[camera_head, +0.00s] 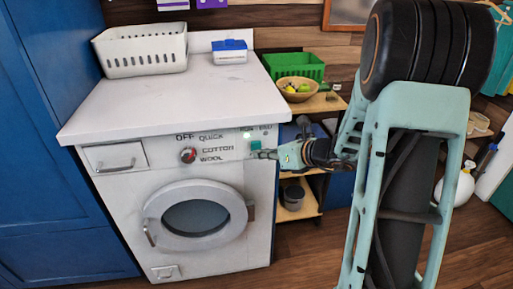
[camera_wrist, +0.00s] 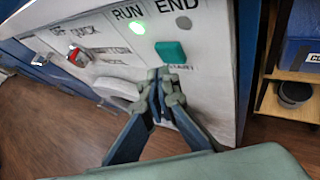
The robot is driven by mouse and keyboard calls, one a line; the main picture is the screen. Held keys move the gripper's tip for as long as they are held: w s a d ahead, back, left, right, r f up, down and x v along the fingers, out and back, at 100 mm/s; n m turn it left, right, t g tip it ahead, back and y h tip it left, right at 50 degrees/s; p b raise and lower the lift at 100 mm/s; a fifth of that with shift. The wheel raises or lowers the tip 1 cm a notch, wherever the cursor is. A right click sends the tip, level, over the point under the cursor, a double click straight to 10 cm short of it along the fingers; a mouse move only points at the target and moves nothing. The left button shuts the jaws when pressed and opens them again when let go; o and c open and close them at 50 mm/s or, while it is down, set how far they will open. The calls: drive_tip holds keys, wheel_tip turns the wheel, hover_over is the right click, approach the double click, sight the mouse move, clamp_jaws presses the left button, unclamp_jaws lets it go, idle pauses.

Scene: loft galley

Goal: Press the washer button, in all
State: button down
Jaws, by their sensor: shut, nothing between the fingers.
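The white washer (camera_head: 128,187) stands under a white worktop, its round door closed. Its teal button (camera_wrist: 171,52) sits on the panel below the RUN and END labels, and also shows in the head view (camera_head: 256,145). The RUN lamp (camera_wrist: 137,28) glows green; the END lamp (camera_wrist: 183,22) looks dark. My gripper (camera_wrist: 163,84) is shut and empty, its fingertips just below the button in the wrist view. In the head view my gripper (camera_head: 275,154) is at the panel's right end. I cannot tell whether the fingertips touch the panel.
A red dial (camera_head: 188,155) sits left of the button among programme labels. A white basket (camera_head: 143,50) and a blue-lidded box (camera_head: 230,51) stand on the worktop. A wooden shelf (camera_head: 318,104) with a green crate (camera_head: 293,66) and a fruit bowl (camera_head: 298,90) is to the right.

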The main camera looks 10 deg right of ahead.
drive_tip(key=s, duration=0.5)
idle(0.4)
idle(0.5)
